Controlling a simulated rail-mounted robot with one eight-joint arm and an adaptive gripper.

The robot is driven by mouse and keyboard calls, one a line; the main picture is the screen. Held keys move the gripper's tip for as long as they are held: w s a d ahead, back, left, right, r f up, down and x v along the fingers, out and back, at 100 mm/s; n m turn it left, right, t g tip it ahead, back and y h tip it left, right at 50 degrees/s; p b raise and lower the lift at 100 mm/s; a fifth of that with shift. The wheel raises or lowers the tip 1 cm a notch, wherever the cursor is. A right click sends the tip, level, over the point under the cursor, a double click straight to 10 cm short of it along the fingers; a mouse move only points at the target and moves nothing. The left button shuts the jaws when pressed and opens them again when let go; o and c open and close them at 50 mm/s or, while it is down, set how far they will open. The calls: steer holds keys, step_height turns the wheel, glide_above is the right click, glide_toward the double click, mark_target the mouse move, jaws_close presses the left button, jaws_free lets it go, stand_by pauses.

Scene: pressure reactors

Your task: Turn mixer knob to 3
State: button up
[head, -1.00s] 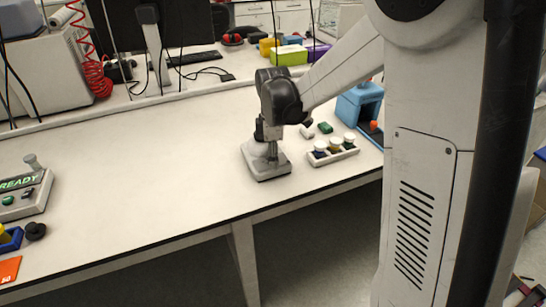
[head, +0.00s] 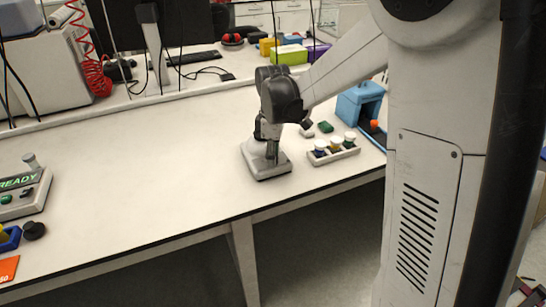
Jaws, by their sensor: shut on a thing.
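The mixer (head: 262,163) is a small whitish unit standing on the white bench, in the middle of the head view. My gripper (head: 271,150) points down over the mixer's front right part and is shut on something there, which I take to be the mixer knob. The knob itself and its number marks are hidden by my gripper or too small to read.
A rack of several capped vials (head: 334,150) stands just right of the mixer. A device reading READY (head: 22,190) stands at far left. The bench (head: 150,160) between is clear.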

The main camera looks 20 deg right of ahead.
steer(key=m+b, duration=0.1)
steer(key=m, duration=0.4)
steer(key=shift+m, duration=0.3)
steer(key=m+b, duration=0.1)
steer(key=m, duration=0.4)
steer(key=shift+m, duration=0.3)
steer(key=m+b, duration=0.1)
steer(key=m, duration=0.9)
steer(key=shift+m, duration=0.3)
steer(key=o, duration=0.9)
steer(key=shift+c, duration=0.2)
step_height(320, 180, up, 12)
